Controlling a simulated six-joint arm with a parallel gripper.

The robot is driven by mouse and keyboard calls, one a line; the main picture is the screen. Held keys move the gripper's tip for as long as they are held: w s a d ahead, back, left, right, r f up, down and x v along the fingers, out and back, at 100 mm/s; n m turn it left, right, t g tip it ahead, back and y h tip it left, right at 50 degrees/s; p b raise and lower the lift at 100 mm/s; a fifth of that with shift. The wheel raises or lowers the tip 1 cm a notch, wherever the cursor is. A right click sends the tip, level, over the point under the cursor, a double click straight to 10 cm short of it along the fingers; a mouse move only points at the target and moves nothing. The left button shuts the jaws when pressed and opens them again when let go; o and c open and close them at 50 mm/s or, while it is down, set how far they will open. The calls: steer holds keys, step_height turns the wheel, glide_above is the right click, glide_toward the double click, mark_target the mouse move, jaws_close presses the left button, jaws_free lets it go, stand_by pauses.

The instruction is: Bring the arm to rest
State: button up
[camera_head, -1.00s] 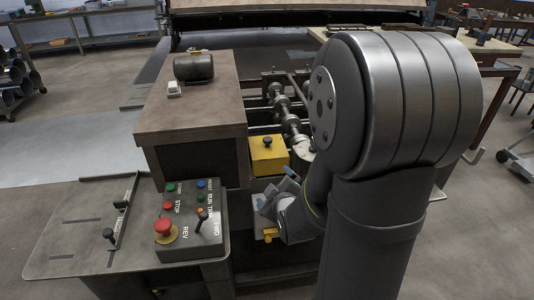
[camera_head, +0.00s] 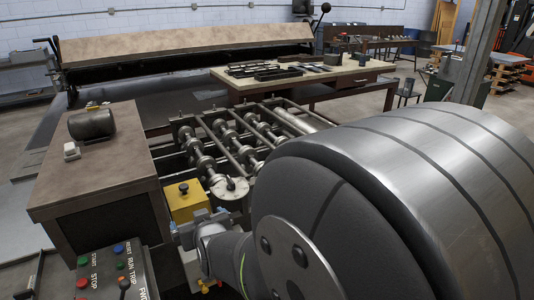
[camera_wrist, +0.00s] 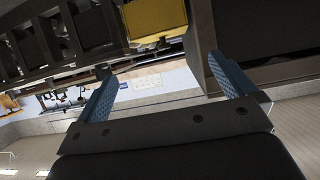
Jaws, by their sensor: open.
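My gripper (camera_wrist: 159,68) is open in the wrist view, its two blue fingers wide apart with nothing between them. In the head view my gripper (camera_head: 200,217) is small and partly hidden behind my own arm, just in front of a yellow box (camera_head: 186,203) with a black knob. The yellow box also shows in the wrist view (camera_wrist: 155,18), beyond the fingertips. I cannot tell the exact gap between them. My grey arm fills the lower right of the head view.
The control box (camera_head: 118,275) with coloured buttons is at the lower left. A brown-topped cabinet (camera_head: 95,175) bearing a dark motor (camera_head: 92,124) stands left of the roller machine (camera_head: 235,145). A long bench (camera_head: 310,78) with tools stands behind the rollers.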

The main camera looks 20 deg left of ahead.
steer(key=x, duration=0.7)
steer(key=shift+s, duration=0.1)
stand_by(0.8)
steer(key=v, duration=1)
stand_by(0.5)
steer(key=x, duration=0.8)
stand_by(0.7)
steer(key=shift+a, duration=0.1)
